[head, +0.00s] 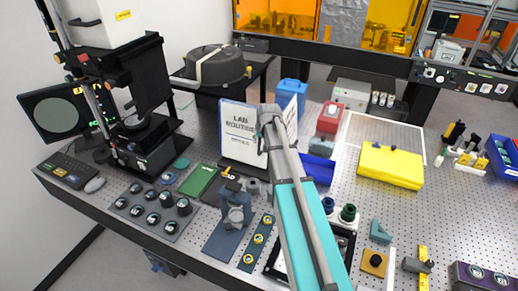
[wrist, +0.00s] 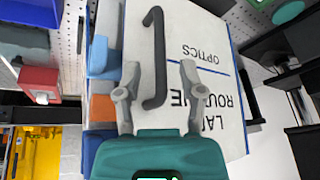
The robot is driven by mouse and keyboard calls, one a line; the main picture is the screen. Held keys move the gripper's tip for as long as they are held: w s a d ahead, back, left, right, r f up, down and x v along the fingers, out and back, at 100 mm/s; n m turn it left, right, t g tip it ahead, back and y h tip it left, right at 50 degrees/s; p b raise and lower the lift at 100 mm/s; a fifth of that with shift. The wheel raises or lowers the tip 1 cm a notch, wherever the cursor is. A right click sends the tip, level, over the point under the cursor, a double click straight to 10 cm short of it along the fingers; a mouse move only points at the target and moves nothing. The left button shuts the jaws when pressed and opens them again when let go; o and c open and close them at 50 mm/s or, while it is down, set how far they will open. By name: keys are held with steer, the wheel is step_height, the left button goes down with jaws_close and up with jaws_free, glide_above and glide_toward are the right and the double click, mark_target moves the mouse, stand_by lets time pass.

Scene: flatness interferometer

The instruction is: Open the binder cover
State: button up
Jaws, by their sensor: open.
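The binder (head: 238,135) stands upright on the perforated bench, its white front cover lettered "LAB ROUTINE OPTICS". In the wrist view the cover (wrist: 222,80) fills the middle, its lettering upside down. A dark bar handle (wrist: 154,45) is on the cover. My gripper (wrist: 160,76) is open, with one finger on each side of the handle's lower part; I cannot tell whether either touches it. In the head view my gripper (head: 268,112) is at the binder's right part, and my arm hides some of the binder and what lies behind it.
A microscope-like instrument (head: 130,110) stands left. Blue container (head: 293,88), red box (head: 331,117) and yellow case (head: 390,166) are right of the binder. A green board (head: 198,182) and small mounts (head: 233,215) lie in front. Bench space beyond the yellow case is partly clear.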

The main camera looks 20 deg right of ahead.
mark_target(259, 144)
steer(key=shift+b+x, duration=1.55)
steer(key=shift+x, duration=0.4)
